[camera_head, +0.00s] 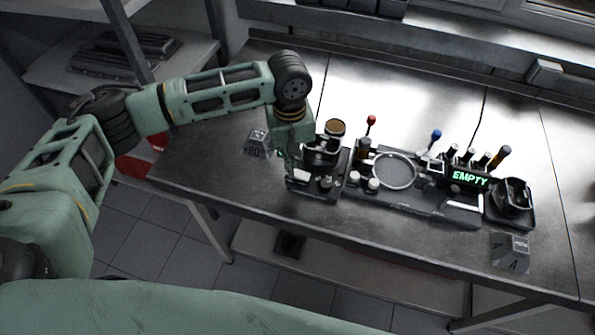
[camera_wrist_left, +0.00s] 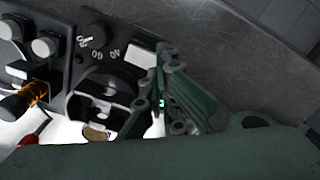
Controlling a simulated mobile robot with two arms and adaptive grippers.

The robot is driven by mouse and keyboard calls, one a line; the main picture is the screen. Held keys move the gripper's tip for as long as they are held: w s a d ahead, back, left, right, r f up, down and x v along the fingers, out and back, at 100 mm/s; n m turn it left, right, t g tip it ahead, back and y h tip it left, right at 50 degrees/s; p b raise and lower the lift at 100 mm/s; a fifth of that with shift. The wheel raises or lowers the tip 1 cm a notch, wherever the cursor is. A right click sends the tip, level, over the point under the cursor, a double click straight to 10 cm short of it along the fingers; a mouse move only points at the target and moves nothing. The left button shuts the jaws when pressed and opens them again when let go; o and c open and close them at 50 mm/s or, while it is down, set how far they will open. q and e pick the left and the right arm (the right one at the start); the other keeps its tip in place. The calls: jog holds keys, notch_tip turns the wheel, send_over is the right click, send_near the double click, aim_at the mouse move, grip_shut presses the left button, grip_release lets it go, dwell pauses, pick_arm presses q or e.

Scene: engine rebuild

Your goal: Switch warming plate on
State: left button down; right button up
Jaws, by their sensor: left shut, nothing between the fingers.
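The warming plate (camera_head: 318,183) is a dark unit at the left end of the row of devices on the metal table. In the left wrist view its dial (camera_wrist_left: 94,36) shows numbers such as 40 and 60, and a pale rectangular switch (camera_wrist_left: 142,55) sits beside it. My left gripper (camera_head: 287,170) is shut and empty, pointing down at the left edge of the unit. In the left wrist view the gripper (camera_wrist_left: 165,62) is right beside the pale switch; I cannot tell whether they touch. A small green glow shows between the finger links. My right gripper is out of view.
To the right stands a larger device with a round ring (camera_head: 395,170), red and blue levers, and a green "EMPTY" display (camera_head: 470,178). A small grey block (camera_head: 257,142) stands left of my gripper. Another block (camera_head: 510,248) is near the front right. The table's back is clear.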

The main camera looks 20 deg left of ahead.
pick_arm(q)
jog(key=shift+f, duration=1.2)
dwell(0.5)
notch_tip(320, 180, up, 7)
jog(key=p, duration=0.9)
jog(key=shift+r, duration=0.1)
dwell(0.4)
